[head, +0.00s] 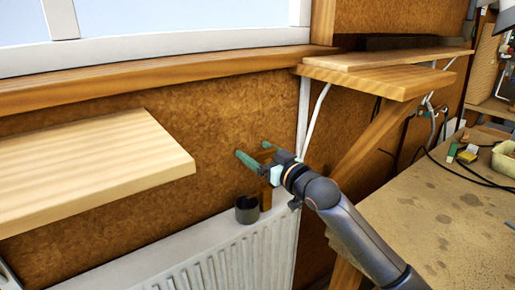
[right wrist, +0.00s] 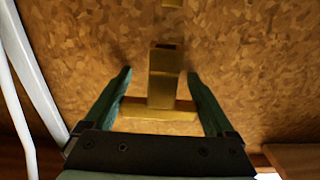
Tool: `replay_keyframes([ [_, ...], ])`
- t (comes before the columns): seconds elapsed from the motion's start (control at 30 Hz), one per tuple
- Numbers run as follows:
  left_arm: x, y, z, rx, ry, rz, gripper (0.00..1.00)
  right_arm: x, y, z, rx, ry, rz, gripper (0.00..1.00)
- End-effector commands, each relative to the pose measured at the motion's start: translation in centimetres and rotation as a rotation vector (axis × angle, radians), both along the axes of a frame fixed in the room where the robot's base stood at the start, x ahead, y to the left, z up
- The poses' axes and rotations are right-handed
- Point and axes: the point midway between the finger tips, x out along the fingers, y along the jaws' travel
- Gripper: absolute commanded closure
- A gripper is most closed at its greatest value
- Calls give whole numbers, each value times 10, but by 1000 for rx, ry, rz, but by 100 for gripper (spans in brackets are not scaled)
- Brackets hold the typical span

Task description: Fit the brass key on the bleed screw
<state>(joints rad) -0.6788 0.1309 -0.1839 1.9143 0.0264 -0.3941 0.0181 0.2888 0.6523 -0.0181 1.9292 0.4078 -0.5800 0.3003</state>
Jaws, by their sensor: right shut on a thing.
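My right gripper (head: 253,151) has green fingers and is in front of the brown wall, above the radiator. In the right wrist view, its fingers (right wrist: 159,73) are shut on the brass key (right wrist: 163,78), a T shape with its crossbar between them and its stem pointing away. My left gripper is not in view.
A dark cup (head: 247,211) stands by the top of the white radiator (head: 225,264), just below the gripper. A wooden board (head: 85,168) juts out at left. A bracketed shelf (head: 370,79) is at upper right. A workbench (head: 440,215) with cables is at right.

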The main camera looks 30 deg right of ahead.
Motion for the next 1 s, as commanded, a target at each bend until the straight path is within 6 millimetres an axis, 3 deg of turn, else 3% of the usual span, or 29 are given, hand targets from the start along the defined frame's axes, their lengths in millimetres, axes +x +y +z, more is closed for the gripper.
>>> replay_keyframes([
  [0.2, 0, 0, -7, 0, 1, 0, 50, 0, 0, -12, 1, 0, 0, 77],
  [1.0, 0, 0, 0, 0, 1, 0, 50, 0, 0, -10, 1, 0, 0, 77],
])
